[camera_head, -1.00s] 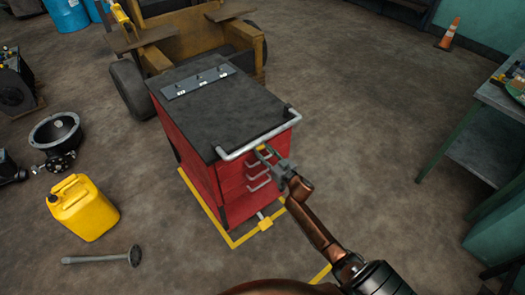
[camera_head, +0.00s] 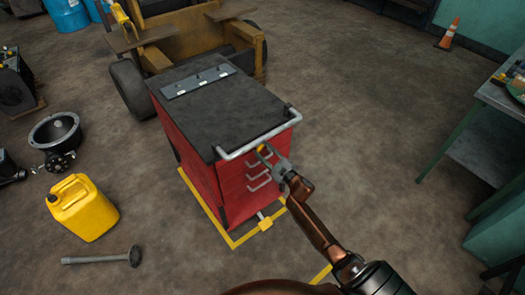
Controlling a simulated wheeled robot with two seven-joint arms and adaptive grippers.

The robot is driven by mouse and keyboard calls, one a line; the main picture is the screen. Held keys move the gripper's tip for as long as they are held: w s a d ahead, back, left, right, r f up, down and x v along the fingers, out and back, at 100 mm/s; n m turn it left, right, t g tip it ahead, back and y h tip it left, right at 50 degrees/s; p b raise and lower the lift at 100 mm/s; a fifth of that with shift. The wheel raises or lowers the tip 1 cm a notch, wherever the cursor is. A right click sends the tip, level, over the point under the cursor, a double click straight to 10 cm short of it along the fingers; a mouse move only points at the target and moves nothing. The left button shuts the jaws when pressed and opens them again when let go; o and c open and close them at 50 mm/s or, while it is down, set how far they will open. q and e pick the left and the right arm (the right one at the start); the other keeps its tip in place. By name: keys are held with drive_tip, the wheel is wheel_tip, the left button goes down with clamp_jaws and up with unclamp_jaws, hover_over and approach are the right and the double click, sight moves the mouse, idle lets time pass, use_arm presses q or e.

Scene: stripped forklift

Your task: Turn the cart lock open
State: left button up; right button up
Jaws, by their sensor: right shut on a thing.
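The red tool cart (camera_head: 205,185) with a black top stands in the middle of the view, inside yellow floor lines. A grey handle bar (camera_head: 240,152) runs along its front top edge, above several drawer pulls. The lock now looks tilted. My left gripper is not in view.
A green workbench (camera_head: 490,130) is at the right. The floor between cart and bench is clear.

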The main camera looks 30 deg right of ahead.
drive_tip(key=n+b, duration=0.1)
drive_tip(key=n, duration=0.4)
drive_tip(key=shift+f+n+b, duration=0.15)
drive_tip(key=shift+n+b, duration=0.15)
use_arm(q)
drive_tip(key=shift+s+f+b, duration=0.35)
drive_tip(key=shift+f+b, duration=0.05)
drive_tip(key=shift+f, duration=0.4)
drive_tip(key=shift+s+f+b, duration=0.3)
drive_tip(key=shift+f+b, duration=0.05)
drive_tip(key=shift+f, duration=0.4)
use_arm(e)
drive_tip(key=shift+n, duration=2.1)
drive_tip(key=o, duration=1.2)
drive_tip(key=shift+c, duration=0.2)
drive_tip(key=s, duration=1.2)
drive_tip(key=shift+d, duration=0.45)
